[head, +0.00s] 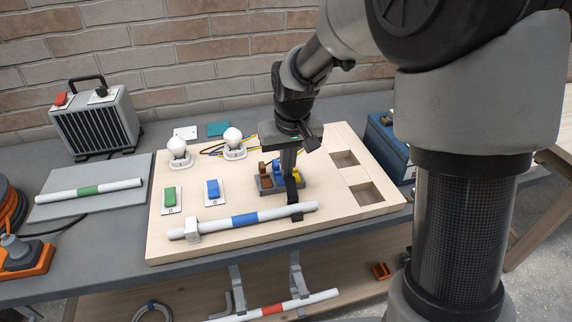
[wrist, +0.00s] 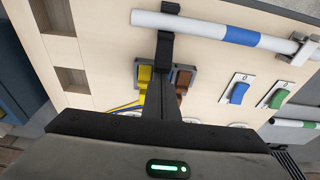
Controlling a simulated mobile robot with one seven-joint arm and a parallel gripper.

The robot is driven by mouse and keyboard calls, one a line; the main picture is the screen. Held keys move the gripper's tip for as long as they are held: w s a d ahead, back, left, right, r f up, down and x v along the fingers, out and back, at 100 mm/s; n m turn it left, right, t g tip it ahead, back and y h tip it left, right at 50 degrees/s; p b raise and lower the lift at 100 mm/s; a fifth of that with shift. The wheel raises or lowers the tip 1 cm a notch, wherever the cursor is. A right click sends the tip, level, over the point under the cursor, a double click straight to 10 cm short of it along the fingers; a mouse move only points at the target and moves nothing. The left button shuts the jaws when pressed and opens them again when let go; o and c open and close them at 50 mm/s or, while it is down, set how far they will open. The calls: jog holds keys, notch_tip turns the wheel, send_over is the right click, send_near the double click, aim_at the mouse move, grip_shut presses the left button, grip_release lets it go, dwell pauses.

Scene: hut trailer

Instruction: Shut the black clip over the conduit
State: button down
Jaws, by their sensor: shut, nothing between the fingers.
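The white conduit (head: 270,215) with a blue band lies along the front of the pale wooden board. It runs across the top of the wrist view (wrist: 205,30). The black clip (head: 296,210) is at the conduit's right part; a black piece of it crosses the conduit in the wrist view (wrist: 166,40). I cannot tell whether it is latched. My gripper (head: 289,176) is shut and empty, pointing down just behind the clip. Its dark fingers also show in the wrist view (wrist: 163,85), overlapping the clip's near end, so contact is unclear.
A white clip (head: 192,231) holds the conduit's left end. Behind my gripper is a grey block with yellow and brown levers (head: 265,183). Green (head: 170,196) and blue (head: 213,190) switches and two bulbs stand to the left. Two square recesses (head: 366,194) lie right.

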jog(key=shift+s+d+b, duration=0.15)
jog(key=shift+s+d, duration=0.05)
jog(key=shift+s, duration=0.85)
jog(key=shift+s+d+b, duration=0.1)
jog(key=shift+s+d, duration=0.1)
jog(key=shift+s, duration=0.9)
jog(key=shift+s+d+b, duration=0.15)
jog(key=shift+s+d, duration=0.05)
jog(key=shift+s, duration=0.85)
jog(key=shift+w+r+p, duration=0.15)
jog(key=shift+r+p, duration=0.85)
jog(key=shift+r, duration=0.25)
jog(key=shift+w+r+p, duration=0.1)
jog(key=shift+r+p, duration=0.85)
jog(key=shift+r, duration=0.25)
jog(key=shift+s, duration=0.2)
jog(key=shift+s+d, duration=0.2)
jog(key=shift+s, duration=0.85)
jog(key=shift+r, duration=0.1)
jog(key=p+v, duration=0.2)
jog(key=w+p+v, duration=0.1)
jog(key=p+v, duration=0.1)
jog(key=v, duration=0.1)
jog(key=shift+a+r, duration=0.1)
jog(key=shift+r, duration=0.35)
